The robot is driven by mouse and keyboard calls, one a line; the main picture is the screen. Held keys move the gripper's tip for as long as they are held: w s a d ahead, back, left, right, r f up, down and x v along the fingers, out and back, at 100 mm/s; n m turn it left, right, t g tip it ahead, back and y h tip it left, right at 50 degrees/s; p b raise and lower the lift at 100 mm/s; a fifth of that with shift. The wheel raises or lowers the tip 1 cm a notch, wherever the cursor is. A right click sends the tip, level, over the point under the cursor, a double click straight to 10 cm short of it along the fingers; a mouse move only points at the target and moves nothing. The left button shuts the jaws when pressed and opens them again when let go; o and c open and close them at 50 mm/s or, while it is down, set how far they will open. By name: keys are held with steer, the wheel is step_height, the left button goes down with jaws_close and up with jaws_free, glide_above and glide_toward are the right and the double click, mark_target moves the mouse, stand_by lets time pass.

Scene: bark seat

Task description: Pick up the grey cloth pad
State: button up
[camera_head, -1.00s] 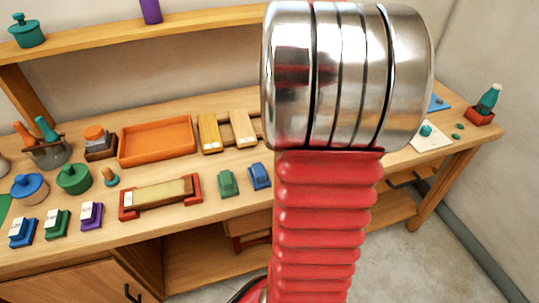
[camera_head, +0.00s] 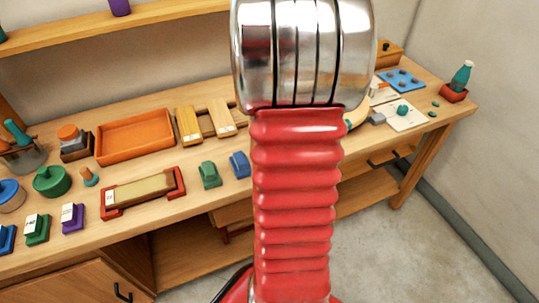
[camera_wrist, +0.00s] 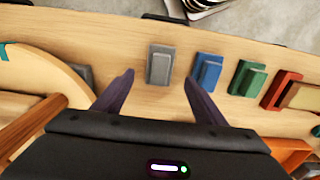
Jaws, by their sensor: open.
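The grey cloth pad (camera_wrist: 160,66) lies on the wooden bench in the wrist view, a small stepped grey block near the bench's edge. It is at the end of a row, beside a blue block (camera_wrist: 207,74). My gripper (camera_wrist: 159,77) is open and empty, its two dark fingers spread with the pad in line with the gap beyond their tips. I see no contact with the pad. In the head view my red arm and its metal joint cover the spot beside the blue block (camera_head: 240,165), so the pad and gripper are hidden there.
A green block (camera_wrist: 246,78) and a red-ended holder (camera_wrist: 282,91) continue the row. An orange tray (camera_head: 135,137) stands behind it. A round wooden piece (camera_wrist: 50,70) curves in at the wrist view's left. Bare bench surrounds the pad's near side.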

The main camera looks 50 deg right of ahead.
steer(key=shift+f, duration=0.55)
steer(key=shift+f, duration=0.1)
steer(key=shift+f, duration=2.5)
steer(key=shift+c, duration=0.5)
steer(key=c, duration=1.1)
